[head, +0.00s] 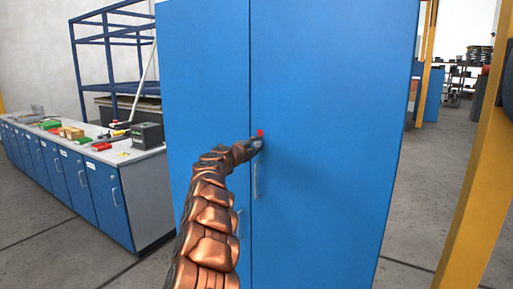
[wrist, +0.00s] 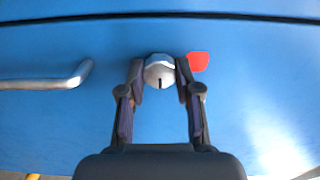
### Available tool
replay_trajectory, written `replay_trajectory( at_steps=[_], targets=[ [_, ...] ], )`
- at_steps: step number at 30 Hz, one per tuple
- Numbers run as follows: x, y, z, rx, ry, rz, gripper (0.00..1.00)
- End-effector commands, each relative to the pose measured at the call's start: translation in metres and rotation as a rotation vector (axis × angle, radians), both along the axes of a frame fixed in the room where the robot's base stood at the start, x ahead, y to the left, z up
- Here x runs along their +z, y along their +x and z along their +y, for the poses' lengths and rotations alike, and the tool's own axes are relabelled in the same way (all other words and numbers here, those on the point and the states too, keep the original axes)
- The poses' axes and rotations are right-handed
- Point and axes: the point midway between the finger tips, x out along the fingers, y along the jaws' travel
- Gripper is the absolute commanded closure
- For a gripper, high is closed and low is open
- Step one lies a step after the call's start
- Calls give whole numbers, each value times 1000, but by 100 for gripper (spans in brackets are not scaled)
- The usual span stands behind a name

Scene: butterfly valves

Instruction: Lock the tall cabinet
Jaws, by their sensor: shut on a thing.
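The tall blue cabinet (head: 335,110) stands upright in the middle of the head view, its two doors closed along a vertical seam. My gripper (head: 256,144) is at the right door, close to the seam and above the bar handle (head: 257,177). In the wrist view, my gripper (wrist: 160,76) is shut on a round silver lock knob (wrist: 159,71) with a short dark slot, one finger on each side. A red mark (wrist: 198,62) lies on the door just right of the knob; it also shows in the head view (head: 260,132). The knob is hard to make out there.
A low blue workbench (head: 108,190) with several small items on its grey top stands left of the cabinet. A blue metal rack (head: 108,45) is behind it. A yellow post (head: 480,190) rises at the right. Floor between cabinet and post is clear.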

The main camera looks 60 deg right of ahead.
Motion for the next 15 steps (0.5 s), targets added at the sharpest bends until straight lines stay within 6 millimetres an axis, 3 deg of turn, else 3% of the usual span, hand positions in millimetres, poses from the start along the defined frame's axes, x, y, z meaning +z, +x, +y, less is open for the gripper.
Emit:
replay_trajectory(
  at_steps=[15],
  targets=[
    [1,0,0,0,1,-51,100]
  ],
)
